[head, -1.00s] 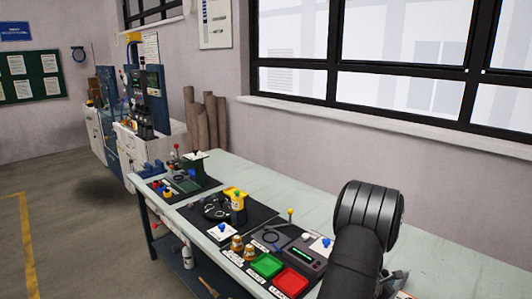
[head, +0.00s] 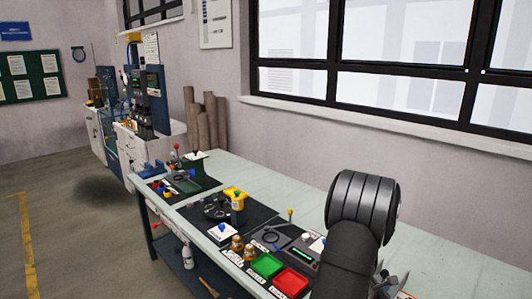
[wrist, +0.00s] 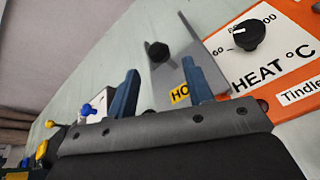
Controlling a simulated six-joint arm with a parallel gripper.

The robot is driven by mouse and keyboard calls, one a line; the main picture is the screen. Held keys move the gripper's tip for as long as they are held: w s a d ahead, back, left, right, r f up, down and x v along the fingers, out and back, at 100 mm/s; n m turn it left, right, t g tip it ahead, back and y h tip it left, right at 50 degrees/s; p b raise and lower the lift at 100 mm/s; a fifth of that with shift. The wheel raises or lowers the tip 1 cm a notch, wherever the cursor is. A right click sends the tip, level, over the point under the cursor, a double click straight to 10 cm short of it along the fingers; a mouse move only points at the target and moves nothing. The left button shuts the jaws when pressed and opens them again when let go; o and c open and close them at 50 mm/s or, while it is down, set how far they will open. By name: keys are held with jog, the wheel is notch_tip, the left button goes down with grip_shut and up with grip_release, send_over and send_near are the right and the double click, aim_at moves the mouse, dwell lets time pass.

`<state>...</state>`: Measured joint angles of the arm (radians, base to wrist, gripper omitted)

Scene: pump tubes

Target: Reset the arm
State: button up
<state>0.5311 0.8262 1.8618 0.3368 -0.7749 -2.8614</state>
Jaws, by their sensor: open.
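My gripper (wrist: 160,92) shows in the wrist view as two blue fingers standing well apart. Nothing is held between them. Beyond the fingers is a grey metal plate with a black knob (wrist: 159,52) and a partly hidden yellow label. In the head view my dark arm fills the lower right, over the near part of the bench, and hides most of the gripper.
The long pale bench (head: 270,185) carries a green tray (head: 267,265), a red tray (head: 291,282) and a yellow device (head: 236,196). An orange-edged heat panel (wrist: 275,60) with a dial is close to the right finger. The bench's back strip is clear.

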jog(key=v, duration=1.1)
jog(key=x, duration=1.3)
jog(key=r+x, duration=0.1)
jog(key=x, duration=0.6)
jog(key=shift+w+d, duration=0.55)
